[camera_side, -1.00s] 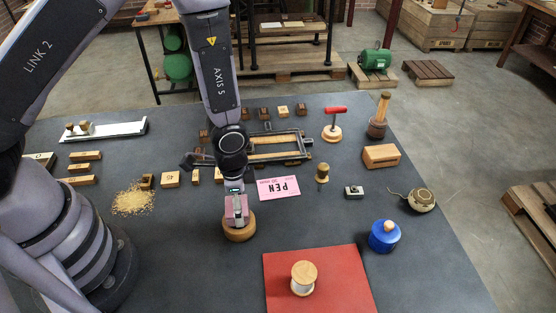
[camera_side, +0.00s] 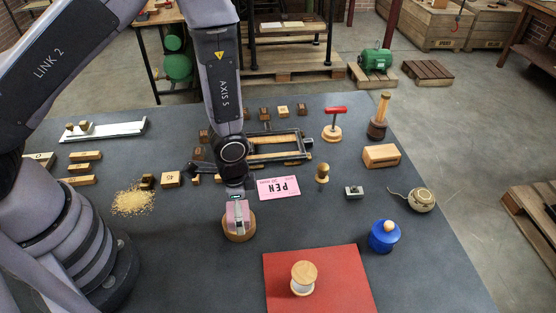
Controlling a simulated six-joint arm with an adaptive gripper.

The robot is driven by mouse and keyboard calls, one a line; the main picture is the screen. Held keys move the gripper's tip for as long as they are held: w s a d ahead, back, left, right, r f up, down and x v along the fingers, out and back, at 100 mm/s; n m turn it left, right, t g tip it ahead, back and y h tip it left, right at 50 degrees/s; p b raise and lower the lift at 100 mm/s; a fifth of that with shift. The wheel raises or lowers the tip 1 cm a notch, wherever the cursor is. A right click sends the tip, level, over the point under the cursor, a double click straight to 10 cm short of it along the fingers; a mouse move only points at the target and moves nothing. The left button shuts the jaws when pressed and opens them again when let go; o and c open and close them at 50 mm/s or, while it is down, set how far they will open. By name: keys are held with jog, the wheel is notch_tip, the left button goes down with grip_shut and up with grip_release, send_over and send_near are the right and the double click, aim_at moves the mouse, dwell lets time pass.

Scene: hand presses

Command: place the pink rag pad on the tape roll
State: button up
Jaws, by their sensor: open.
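The pink rag pad (camera_side: 230,216) is at the roll's top, partly hidden by my gripper's fingers. It looks to be resting on the round tan-brown roll (camera_side: 238,237), which I take to be the tape roll; the exact contact is hidden. The roll lies flat on the dark grey table. My gripper (camera_side: 240,222) points down over the roll, with its fingers around the pad. It is open, though the gap between fingers and pad is too small to see.
A pink PEN card (camera_side: 279,188) lies just right of the gripper. A wooden frame (camera_side: 275,148) is behind. A red mat (camera_side: 340,265) with a white wood-topped spool (camera_side: 303,278) is front right. Sawdust (camera_side: 133,201) and small blocks lie left. The table front left of the mat is clear.

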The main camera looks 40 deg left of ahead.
jog(key=a+r+n+t, duration=0.15)
jog(key=a+r, duration=0.25)
jog(key=r, duration=0.9)
jog(key=a+r+n+t, duration=0.1)
jog(key=a+r+n, duration=0.15)
jog(key=r, duration=1.05)
jog(key=s+a+r+n+t, duration=0.3)
jog(key=s+a+r+n, duration=0.2)
jog(key=s+a+r, duration=0.5)
jog(key=s, duration=0.3)
jog(key=shift+a+r, duration=0.2)
jog(key=shift+r, duration=0.2)
